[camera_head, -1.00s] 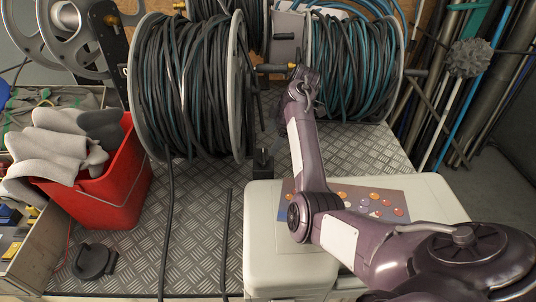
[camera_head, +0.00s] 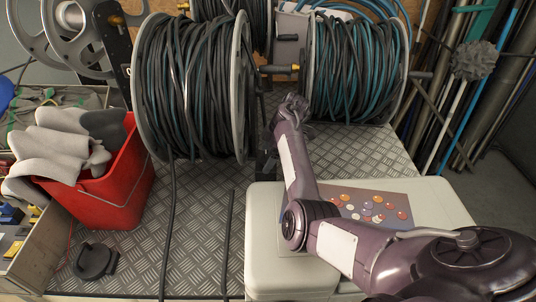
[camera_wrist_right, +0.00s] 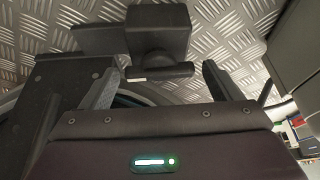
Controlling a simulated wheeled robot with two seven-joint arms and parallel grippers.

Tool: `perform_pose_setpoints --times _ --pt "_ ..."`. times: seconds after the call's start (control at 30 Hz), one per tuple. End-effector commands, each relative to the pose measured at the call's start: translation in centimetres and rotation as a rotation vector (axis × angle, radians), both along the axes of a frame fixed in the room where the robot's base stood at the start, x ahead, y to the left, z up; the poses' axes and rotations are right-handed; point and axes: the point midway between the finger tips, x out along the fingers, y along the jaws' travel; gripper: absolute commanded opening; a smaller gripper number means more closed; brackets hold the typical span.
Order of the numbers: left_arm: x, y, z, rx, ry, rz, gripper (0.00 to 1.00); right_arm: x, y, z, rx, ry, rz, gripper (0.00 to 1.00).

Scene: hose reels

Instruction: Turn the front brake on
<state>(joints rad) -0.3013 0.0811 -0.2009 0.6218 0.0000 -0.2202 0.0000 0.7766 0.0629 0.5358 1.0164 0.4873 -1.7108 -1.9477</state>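The front hose reel (camera_head: 195,90), wound with black and teal hose, stands on the metal tread plate. In the right wrist view, a black block with a short dark lever (camera_wrist_right: 160,70), apparently the front brake, sits by the reel. My right gripper (camera_wrist_right: 158,76) is open, with one finger on each side of the lever. Nothing shows as gripped, and I cannot tell whether a finger touches it. In the head view, my right arm reaches down beside the reel and its fingers are hard to make out. My left gripper is not in view.
A second reel (camera_head: 352,75) stands at the back right. A red bucket (camera_head: 108,190) with grey gloves stands at left. A pale case (camera_head: 268,235) lies below my right arm. A loose hose (camera_head: 168,235) runs down the tread plate.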

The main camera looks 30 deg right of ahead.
Motion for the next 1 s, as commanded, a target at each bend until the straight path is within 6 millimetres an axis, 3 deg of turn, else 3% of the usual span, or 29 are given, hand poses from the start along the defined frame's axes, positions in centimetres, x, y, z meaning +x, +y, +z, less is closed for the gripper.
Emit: perform_pose_setpoints --times 0.03,0.3,0.67,1.0 --pt "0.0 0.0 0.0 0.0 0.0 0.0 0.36 0.0 0.0 0.0 0.0 0.0 0.0 0.77" --pt "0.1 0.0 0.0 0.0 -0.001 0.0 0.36 0.0 0.0 0.0 0.0 0.0 0.0 0.44" --pt "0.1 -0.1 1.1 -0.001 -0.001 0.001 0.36 0.0 0.1 0.3 0.002 -0.001 -0.067 0.44" --pt "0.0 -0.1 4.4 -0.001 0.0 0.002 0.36 -0.2 0.2 0.6 0.002 0.001 -0.325 0.45"
